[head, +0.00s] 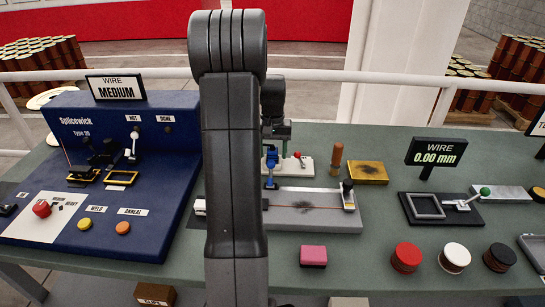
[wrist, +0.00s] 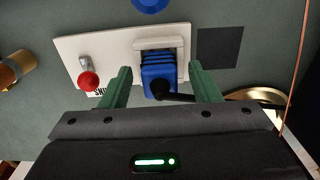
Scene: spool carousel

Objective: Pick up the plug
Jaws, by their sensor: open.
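A blue ridged block, which I take to be the plug (wrist: 158,76), sits in a white bracket on a white board (wrist: 115,50) in the wrist view. A black round part and a dark cord or lever show at its lower edge. My gripper (wrist: 160,70) is open, its two green fingers on either side of the block, apart from it and with nothing held. In the head view my gripper (head: 277,130) is above the white board (head: 299,172), partly behind my arm. The plug cannot be made out clearly there.
A red knob (wrist: 88,81) stands on the same board beside the block. A blue upright piece (head: 271,160) stands close by, and a wooden handle (head: 337,155) is to the right. A blue machine (head: 155,215) fills the left. A thin copper wire (wrist: 297,70) runs along the wrist view's right side.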

